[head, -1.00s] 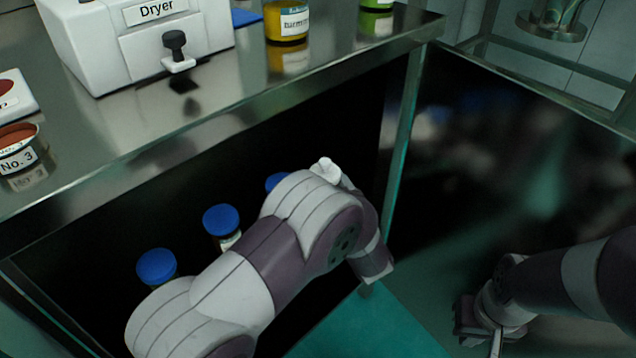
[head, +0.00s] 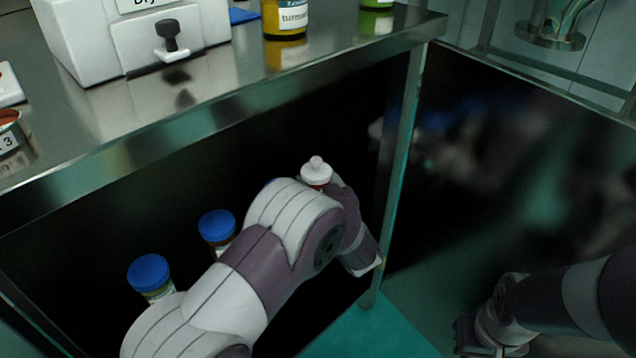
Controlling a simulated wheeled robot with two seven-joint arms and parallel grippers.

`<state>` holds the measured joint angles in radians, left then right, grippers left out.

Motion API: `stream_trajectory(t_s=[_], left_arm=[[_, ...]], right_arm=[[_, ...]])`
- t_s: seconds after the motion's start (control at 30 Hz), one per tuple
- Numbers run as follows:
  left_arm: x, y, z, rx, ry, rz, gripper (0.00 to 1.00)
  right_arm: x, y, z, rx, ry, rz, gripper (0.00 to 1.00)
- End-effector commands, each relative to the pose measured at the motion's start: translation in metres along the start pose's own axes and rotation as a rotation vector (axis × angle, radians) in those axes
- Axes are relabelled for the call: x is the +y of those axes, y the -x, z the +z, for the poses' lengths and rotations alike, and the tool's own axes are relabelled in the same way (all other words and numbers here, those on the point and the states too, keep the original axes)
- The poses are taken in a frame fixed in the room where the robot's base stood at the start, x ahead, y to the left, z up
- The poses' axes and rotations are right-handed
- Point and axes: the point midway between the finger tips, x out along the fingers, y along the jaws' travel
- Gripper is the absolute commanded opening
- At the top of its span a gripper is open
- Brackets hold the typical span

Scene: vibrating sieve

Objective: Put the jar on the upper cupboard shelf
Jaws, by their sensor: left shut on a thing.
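A jar with a white knobbed lid (head: 316,171) shows just above my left wrist, at the dark opening under the steel counter. Only its lid and a sliver of brownish body show; my arm hides the rest. My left gripper (head: 337,188) is shut on this jar, its fingers mostly hidden behind my wrist. I cannot make out the upper cupboard shelf in the dark space. My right gripper (head: 484,338) is low at the right, away from the jar; its fingers are too dark to read.
Blue-lidded jars (head: 151,272) (head: 217,226) stand in the dark space left of my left arm; another is mostly hidden. A steel post (head: 401,170) stands right of the jar.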

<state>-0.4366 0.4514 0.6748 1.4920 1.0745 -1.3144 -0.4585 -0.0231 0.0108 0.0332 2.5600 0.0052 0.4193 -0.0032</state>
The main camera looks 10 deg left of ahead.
Motion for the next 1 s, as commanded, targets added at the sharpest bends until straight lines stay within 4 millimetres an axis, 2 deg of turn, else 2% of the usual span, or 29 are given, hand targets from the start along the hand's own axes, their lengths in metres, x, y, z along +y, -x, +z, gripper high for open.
stream_trajectory(t_s=[0.03, 0.07, 0.13, 0.47, 0.53, 0.67, 1.0], left_arm=[[0.0, 0.0, 0.002, 0.001, 0.0, 0.0, 0.0], [0.0, 0.0, 0.003, 0.0, -0.001, 0.0, 0.67], [0.0, 0.0, 0.002, 0.0, 0.0, 0.0, 0.9], [0.0, 0.0, -0.001, 0.0, 0.0, 0.0, 0.91], [0.001, 0.005, -0.003, -0.002, -0.002, 0.002, 0.91], [0.001, 0.027, -0.006, -0.002, -0.003, 0.004, 0.91], [0.001, 0.098, -0.005, -0.001, -0.003, 0.005, 0.91]], right_arm=[[0.0, -0.001, 0.0, 0.0, 0.0, 0.0, 0.0], [0.0, -0.001, 0.0, 0.0, 0.0, 0.0, 0.0], [0.0, -0.001, 0.0, 0.0, 0.0, 0.0, 0.0], [0.0, 0.001, 0.0, 0.0, 0.0, 0.0, 0.0], [0.0, 0.005, -0.001, 0.0, 0.0, 0.0, 0.0], [0.0, 0.017, -0.002, 0.0, 0.0, 0.0, 0.0], [0.0, 0.047, -0.005, 0.0, 0.0, 0.0, 0.0]])
